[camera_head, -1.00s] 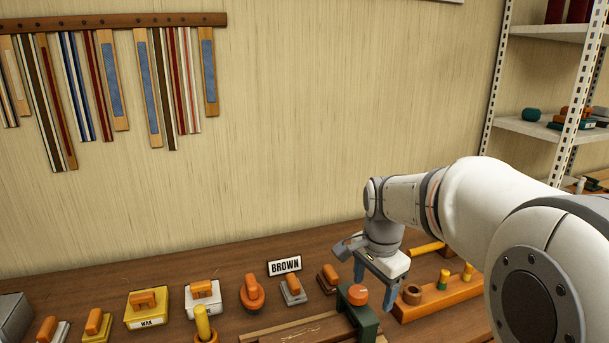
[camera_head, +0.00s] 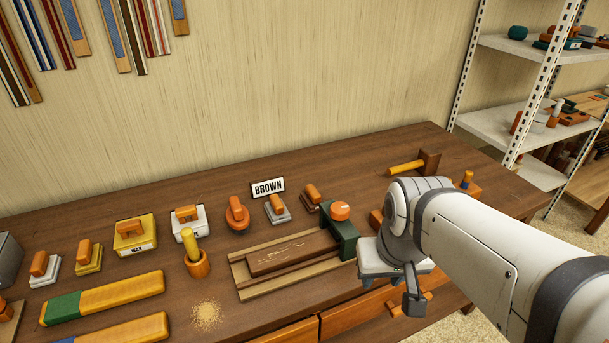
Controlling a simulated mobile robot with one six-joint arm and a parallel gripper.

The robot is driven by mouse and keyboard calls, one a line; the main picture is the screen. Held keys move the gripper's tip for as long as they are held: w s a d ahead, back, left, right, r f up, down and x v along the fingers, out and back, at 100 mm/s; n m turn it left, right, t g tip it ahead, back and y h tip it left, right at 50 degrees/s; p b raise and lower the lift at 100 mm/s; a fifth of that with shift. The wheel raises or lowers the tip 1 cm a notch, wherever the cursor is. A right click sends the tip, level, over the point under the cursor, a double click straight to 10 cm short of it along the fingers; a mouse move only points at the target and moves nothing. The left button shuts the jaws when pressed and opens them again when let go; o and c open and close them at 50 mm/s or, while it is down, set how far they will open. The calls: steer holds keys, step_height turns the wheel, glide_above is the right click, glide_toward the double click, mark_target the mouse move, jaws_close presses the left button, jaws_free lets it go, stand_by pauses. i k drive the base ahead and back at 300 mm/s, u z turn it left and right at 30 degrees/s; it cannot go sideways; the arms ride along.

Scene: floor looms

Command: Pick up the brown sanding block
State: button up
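A small brown sanding block (camera_head: 313,206) with an orange handle stands on the wooden bench, just right of a grey block (camera_head: 279,216) with a similar handle. A white sign reading BROWN (camera_head: 268,188) stands behind the grey block, to the left of the brown one. My gripper (camera_head: 393,262) is to the right of and nearer than the brown block, beyond the green vise jaw, and apart from the block. Its fingers are mostly hidden, so its opening does not show.
A wooden vise (camera_head: 350,238) with a green jaw holds a brown board in front of the block. An orange plane (camera_head: 237,218), a white block (camera_head: 189,222) and a yellow WAX block (camera_head: 135,235) stand to the left. A mallet (camera_head: 425,164) lies behind my arm.

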mark_target(311, 199)
steer(key=z, duration=1)
steer(key=k, duration=2)
steer(key=u, duration=0.6)
steer(key=i, duration=1)
steer(key=u, duration=0.05)
